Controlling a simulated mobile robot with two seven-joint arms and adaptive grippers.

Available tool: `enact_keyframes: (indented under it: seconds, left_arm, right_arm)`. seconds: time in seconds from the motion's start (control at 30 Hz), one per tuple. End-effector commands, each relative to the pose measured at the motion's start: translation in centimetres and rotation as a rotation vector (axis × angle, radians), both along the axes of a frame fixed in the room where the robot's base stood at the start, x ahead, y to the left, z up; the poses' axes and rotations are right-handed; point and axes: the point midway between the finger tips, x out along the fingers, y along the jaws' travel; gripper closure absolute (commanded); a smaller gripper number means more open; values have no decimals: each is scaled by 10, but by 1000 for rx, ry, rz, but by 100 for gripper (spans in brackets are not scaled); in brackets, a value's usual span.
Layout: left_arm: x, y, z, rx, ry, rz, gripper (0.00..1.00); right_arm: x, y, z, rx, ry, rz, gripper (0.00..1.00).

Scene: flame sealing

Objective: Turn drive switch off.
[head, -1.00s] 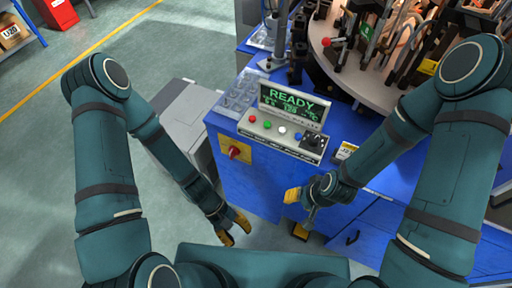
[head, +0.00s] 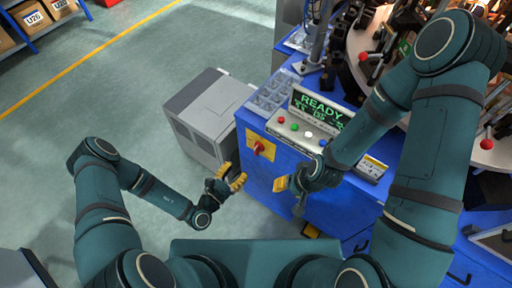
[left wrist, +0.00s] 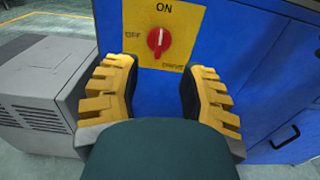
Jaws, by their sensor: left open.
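The drive switch is a red rotary knob (left wrist: 158,40) on a yellow plate (left wrist: 181,22) on the blue cabinet's front. The plate is marked ON at top, OFF at left and DRIVE at lower right. The knob's white mark appears to point up toward ON. In the head view the knob (head: 259,147) is up and right of my left gripper (head: 235,175). In the left wrist view my left gripper (left wrist: 162,70) is open and empty, its yellow fingers below and to either side of the knob, apart from it. My right gripper (head: 282,185) is right of the switch; its jaw opening is unclear.
A control box with a READY screen (head: 319,105) and coloured buttons sits on the blue cabinet (head: 262,185). A grey unit (head: 209,112) stands on the floor left of the cabinet. Open floor (head: 110,110) lies farther left.

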Motion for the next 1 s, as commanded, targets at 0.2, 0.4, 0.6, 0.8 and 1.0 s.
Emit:
enact_keyframes:
  seconds: [0.2, 0.4, 0.6, 0.8, 1.0]
  left_arm:
    - [34, -27, 0, 0, -4, -6, 59]
    - [65, -49, -1, 0, -2, -6, 59]
    - [86, -64, -1, -1, 1, -4, 59]
    - [94, -70, 0, -1, 2, -6, 59]
    - [94, -70, 0, -1, 2, -5, 59]
  right_arm:
    - [-2, 0, -6, 1, 4, 4, 53]
    - [-3, 1, -11, 2, 7, 6, 53]
    - [-5, 1, -14, 3, 10, 8, 53]
    - [-5, 1, -15, 3, 11, 10, 53]
    - [-5, 1, -15, 3, 11, 10, 53]
